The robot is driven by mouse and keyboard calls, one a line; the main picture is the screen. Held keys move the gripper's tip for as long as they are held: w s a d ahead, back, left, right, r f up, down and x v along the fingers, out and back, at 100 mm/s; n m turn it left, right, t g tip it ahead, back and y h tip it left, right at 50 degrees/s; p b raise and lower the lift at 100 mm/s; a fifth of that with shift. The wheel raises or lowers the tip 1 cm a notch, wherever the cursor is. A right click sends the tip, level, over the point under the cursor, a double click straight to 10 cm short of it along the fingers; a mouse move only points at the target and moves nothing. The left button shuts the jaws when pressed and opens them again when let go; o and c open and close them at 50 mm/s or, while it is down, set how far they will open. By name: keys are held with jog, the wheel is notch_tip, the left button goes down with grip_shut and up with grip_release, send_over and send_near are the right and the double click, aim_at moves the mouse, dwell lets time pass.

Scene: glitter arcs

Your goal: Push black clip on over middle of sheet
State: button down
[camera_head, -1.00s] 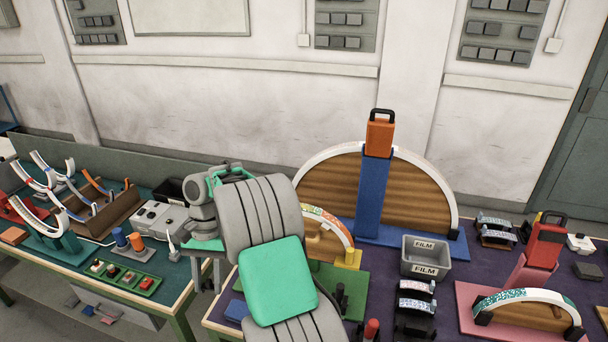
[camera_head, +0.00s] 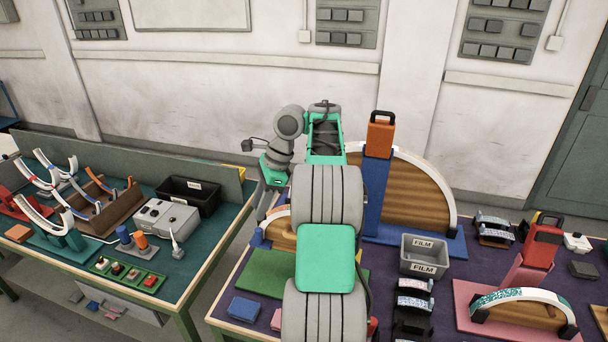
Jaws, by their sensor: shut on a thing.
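My gripper (camera_head: 265,208) is above the left part of a small wooden arch (camera_head: 283,236) on a green board (camera_head: 268,272). Its jaws are shut on what I take to be the black clip, but fingers and wrist hide the clip. The pale sheet over the arch shows only as a thin strip at its left. A blue end piece (camera_head: 257,237) stands at the arch's left end. My arm hides the arch's middle and right side, so I cannot tell whether the clip touches the sheet.
A large arch (camera_head: 415,195) with a blue upright (camera_head: 371,200) and orange block (camera_head: 380,135) stands behind right. A grey FILM bin (camera_head: 425,256) and a pink board (camera_head: 465,318) with another arch are to the right. A blue block (camera_head: 243,308) lies front left.

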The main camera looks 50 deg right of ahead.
jog(key=s+d+r+m, duration=0.2)
jog(key=d, duration=0.1)
jog(key=s+d+r+m+t+h+p, duration=0.1)
jog(key=s+d+r+m, duration=0.1)
jog(key=d, duration=0.1)
jog(key=s+d+r+m, duration=0.2)
jog(key=d+m, duration=0.1)
jog(key=d, duration=0.1)
jog(key=shift+s+d+t+h, duration=0.1)
jog(key=shift+s+t+h, duration=0.2)
jog(key=shift+t+h, duration=0.1)
jog(key=shift+s+f, duration=0.1)
jog(key=shift+f, duration=2.35)
jog(key=shift+f, duration=0.95)
jog(key=c, duration=0.8)
grip_release()
jog(key=shift+c, duration=0.2)
jog(key=shift+o, duration=0.5)
jog(key=o, duration=0.3)
